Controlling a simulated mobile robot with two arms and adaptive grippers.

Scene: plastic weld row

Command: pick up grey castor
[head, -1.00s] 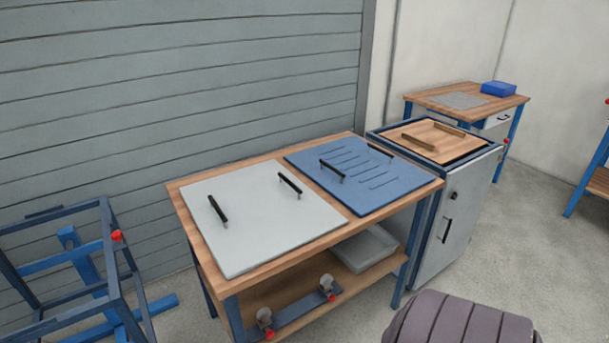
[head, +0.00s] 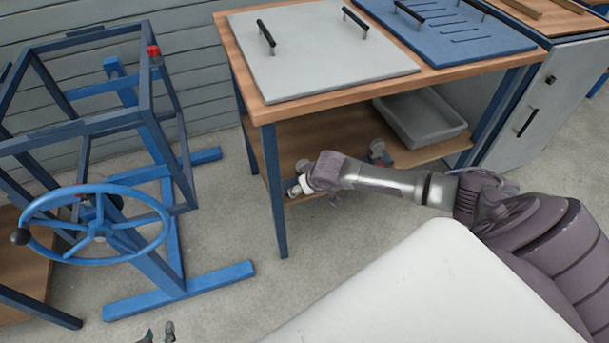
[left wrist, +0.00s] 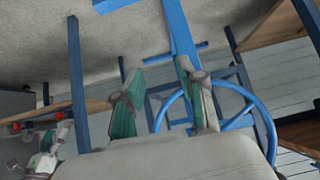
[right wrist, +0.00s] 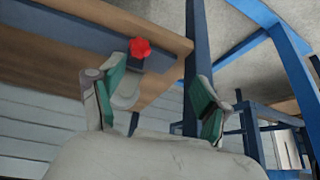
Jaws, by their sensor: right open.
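A grey castor with a red part (head: 378,152) is on the table's lower shelf, partly behind my right arm in the head view. Another grey castor (head: 303,166) is at the shelf's left end, mostly hidden by my right gripper (head: 303,187). In the right wrist view my right gripper (right wrist: 155,102) is open. A grey castor piece (right wrist: 127,88) with a red knob (right wrist: 140,47) shows beside its left finger; contact is unclear. My left gripper (head: 157,333) is open and empty at the bottom edge, and also shows in the left wrist view (left wrist: 160,75).
The wooden table (head: 262,98) stands over the lower shelf (head: 345,145), with a blue leg (head: 273,190) close to my right gripper. A grey tray (head: 425,118) is on the shelf. A blue frame with a handwheel (head: 163,235) stands left. Floor between them is clear.

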